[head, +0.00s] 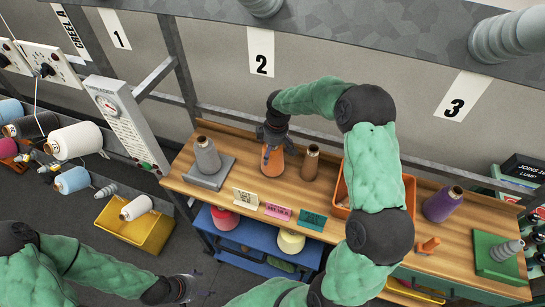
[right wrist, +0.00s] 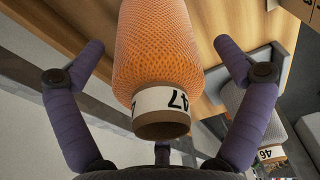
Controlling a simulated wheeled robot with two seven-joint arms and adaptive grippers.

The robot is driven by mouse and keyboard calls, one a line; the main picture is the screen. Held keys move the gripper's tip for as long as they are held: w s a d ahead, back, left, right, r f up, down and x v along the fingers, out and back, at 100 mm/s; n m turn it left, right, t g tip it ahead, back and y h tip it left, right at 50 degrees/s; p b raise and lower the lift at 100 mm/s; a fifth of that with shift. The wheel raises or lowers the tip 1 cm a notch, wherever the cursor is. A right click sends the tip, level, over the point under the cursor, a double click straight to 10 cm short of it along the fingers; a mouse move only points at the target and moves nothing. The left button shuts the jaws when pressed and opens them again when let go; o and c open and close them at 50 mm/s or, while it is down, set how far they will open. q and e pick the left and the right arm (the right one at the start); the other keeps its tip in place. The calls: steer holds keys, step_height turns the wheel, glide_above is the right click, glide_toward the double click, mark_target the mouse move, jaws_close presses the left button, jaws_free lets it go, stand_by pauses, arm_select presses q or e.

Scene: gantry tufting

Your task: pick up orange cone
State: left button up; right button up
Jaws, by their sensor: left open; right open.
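The orange cone (head: 272,162) stands on the wooden bench, between a grey cone and a brown cone. My right gripper (head: 273,132) is open just above it and hides its top in the head view. In the right wrist view the orange cone (right wrist: 158,50) lies between the two spread purple fingers, with a gap on each side. Its brown core end and a white band marked 47 face the camera. My left gripper (head: 188,287) is open and empty, low over the floor at the bottom left.
The grey cone (head: 207,154) stands on a grey plate to the left; the brown cone (head: 310,163) is close on the right. An orange bin (head: 342,190) and a purple cone (head: 443,204) lie further right. Small label cards (head: 278,212) stand along the front edge.

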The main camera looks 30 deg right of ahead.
steer(key=c, duration=1.6)
steer(key=shift+r, duration=0.1)
